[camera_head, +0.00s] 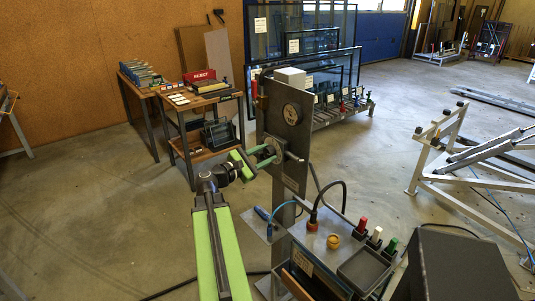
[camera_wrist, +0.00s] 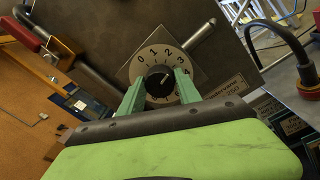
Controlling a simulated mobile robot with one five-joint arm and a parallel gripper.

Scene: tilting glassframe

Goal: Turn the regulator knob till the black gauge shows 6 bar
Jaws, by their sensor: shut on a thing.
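The black regulator knob (camera_wrist: 160,79) shows in the wrist view, inside a pale ring (camera_wrist: 148,56) numbered 0, 1, 2, 3 and on. A light mark on the knob points to the upper right. My gripper (camera_wrist: 159,85) has its green fingers on both sides of the knob and is shut on it. In the head view my gripper (camera_head: 266,157) is at the panel below the gauge and largely covers the knob.
A metal bar (camera_wrist: 198,37) sticks out beside the dial. A dark box (camera_head: 455,265) stands front right.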

